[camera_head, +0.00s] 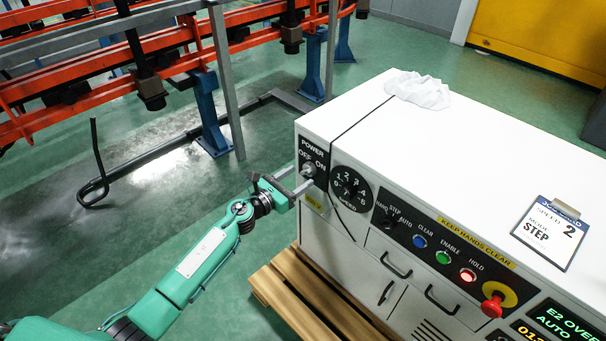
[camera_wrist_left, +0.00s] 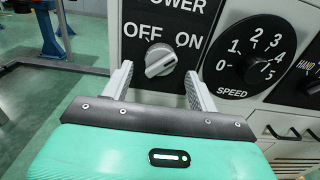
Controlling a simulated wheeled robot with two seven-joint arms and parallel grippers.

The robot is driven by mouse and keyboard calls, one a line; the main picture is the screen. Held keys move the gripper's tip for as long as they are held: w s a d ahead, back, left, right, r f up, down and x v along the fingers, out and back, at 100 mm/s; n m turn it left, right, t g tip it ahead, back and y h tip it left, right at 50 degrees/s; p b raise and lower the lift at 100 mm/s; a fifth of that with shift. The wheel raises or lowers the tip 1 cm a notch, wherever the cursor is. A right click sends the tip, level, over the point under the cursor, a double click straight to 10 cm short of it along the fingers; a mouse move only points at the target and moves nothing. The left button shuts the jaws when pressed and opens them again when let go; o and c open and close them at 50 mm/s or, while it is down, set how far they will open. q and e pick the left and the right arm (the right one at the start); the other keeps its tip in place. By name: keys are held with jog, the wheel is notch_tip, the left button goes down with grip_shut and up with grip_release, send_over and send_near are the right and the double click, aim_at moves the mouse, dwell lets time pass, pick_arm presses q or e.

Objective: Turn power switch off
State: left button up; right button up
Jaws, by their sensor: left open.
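The power switch is a grey knob (camera_wrist_left: 160,60) on a black plate marked POWER, with OFF at its upper left and ON at its upper right. Its ridge slants up to the right, on the ON side. In the head view the knob (camera_head: 308,170) is at the left end of the white cabinet's front panel. My left gripper (camera_head: 297,181) is open in front of it. In the left wrist view the fingers (camera_wrist_left: 157,85) stand on either side of the knob, apart from it; I cannot tell the remaining depth. My right gripper is not in view.
A speed dial (camera_head: 351,189) sits right of the switch. Further right are a mode knob (camera_head: 388,217), lit buttons and a red emergency stop (camera_head: 494,305). A cloth (camera_head: 419,90) and a clipboard (camera_head: 547,232) lie on the cabinet top. A wooden pallet (camera_head: 297,301) lies below.

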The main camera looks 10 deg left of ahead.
pick_arm(q)
jog(key=shift+x, duration=1.45)
jog(key=c, duration=1)
jog(key=shift+o, duration=0.2)
